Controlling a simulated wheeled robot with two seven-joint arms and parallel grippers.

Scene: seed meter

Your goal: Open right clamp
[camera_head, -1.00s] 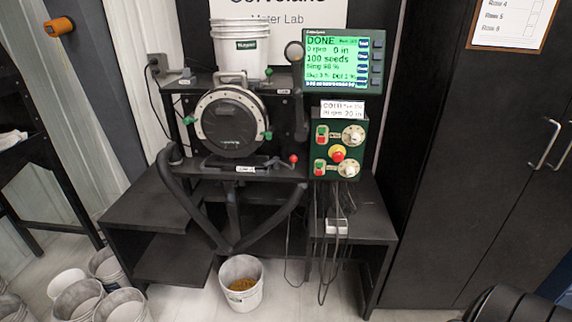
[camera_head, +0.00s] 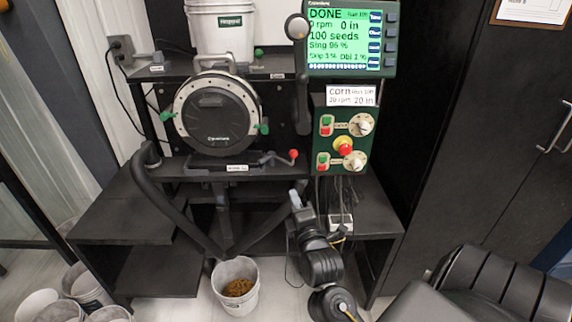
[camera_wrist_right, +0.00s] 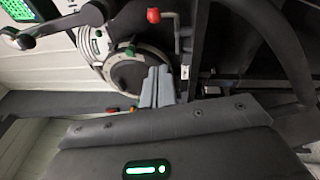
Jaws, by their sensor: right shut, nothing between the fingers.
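The round seed meter (camera_head: 219,112) stands on the black bench with a pale ring around its dark cover. The right clamp (camera_head: 262,128) is a small green handle at the ring's right edge. A matching green clamp (camera_head: 166,116) sits at its left edge. My right gripper (camera_head: 294,199) is below the bench top, lower right of the meter and apart from the right clamp. In the right wrist view its grey fingers (camera_wrist_right: 157,86) are together and empty, in front of part of the meter (camera_wrist_right: 128,72). A green handle (camera_wrist_right: 130,51) shows beside them. My left gripper is out of view.
A red-knobbed lever (camera_head: 293,154) sticks out below the meter. The control box (camera_head: 342,142) and display (camera_head: 346,38) stand to the right, with a black crank arm (camera_head: 300,70) between. A bucket (camera_head: 236,286) with seeds is on the floor below.

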